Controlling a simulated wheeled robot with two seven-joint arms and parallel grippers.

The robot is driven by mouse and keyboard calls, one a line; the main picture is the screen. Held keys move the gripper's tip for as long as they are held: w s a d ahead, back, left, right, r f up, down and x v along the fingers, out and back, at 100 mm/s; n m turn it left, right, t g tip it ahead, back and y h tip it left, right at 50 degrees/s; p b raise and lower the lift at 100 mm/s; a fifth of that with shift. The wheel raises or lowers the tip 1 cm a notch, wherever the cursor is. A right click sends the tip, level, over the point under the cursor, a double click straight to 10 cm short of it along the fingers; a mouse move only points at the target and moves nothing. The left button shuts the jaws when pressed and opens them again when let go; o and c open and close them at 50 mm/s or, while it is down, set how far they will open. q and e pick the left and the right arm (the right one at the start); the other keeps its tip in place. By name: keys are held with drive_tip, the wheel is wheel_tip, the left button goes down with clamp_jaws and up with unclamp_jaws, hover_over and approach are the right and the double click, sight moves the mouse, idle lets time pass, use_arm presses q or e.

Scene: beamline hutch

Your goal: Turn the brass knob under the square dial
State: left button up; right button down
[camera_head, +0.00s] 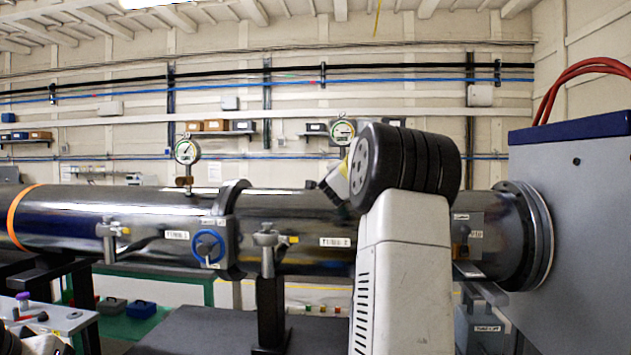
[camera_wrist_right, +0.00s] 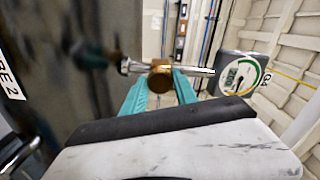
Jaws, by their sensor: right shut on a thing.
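The brass knob (camera_wrist_right: 160,77) sits on a metal stem in the right wrist view. My right gripper (camera_wrist_right: 160,88) has its teal fingers on both sides of the knob and is shut on it. A dial with a dark square case (camera_wrist_right: 240,76), a white face and a green arc shows to the right of the knob in that view. In the head view my right arm reaches to the pipe and hides the gripper and the knob. A dial (camera_head: 343,131) stands above the pipe just left of that arm.
The long steel pipe (camera_head: 120,215) runs across the head view. It carries another dial (camera_head: 187,151), a blue handwheel (camera_head: 208,248) and a clamp (camera_head: 266,240). A grey cabinet (camera_head: 575,210) with red hoses stands at the right. A cart with small items (camera_head: 45,318) is at lower left.

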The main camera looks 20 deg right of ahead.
drive_tip(key=shift+f+m, duration=0.1)
drive_tip(key=shift+m, duration=1.5)
drive_tip(key=c, duration=1)
unclamp_jaws()
drive_tip(key=shift+o, duration=0.2)
drive_tip(key=v, duration=0.7)
drive_tip(key=shift+s+a, duration=0.2)
drive_tip(key=shift+s, duration=0.15)
